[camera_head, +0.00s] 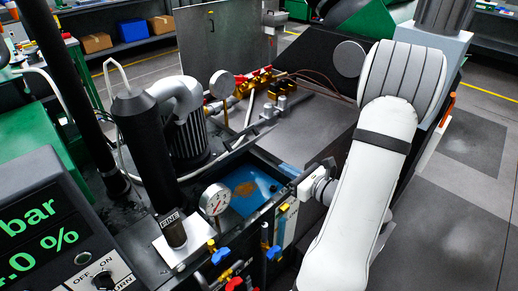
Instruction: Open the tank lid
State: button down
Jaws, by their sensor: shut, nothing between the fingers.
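A tank-like opening with dark walls (268,161) lies at the centre, with a blue surface and a brown-orange patch (246,188) inside it. A flat grey metal plate (318,125) lies behind it to the right. An upright grey metal panel (225,52) stands farther back, with a small dark fitting near its top. I cannot tell which of these plates is the tank lid. My white arm (365,190) crosses the right side and hides part of the machine. My gripper's fingers do not show.
A pressure gauge (214,199) and blue-handled valves (219,252) stand at the opening's front. A black post (143,150), a ribbed motor (188,138), another gauge (222,85) and brass fittings (256,80) crowd the left and back. A display panel (45,240) fills the lower left. Floor is clear at right.

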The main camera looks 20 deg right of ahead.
jog(key=w+a+r+p, duration=0.1)
jog(key=w+a, duration=0.3)
jog(key=w, duration=0.7)
jog(key=shift+r+p, duration=0.3)
jog(key=shift+p, duration=0.4)
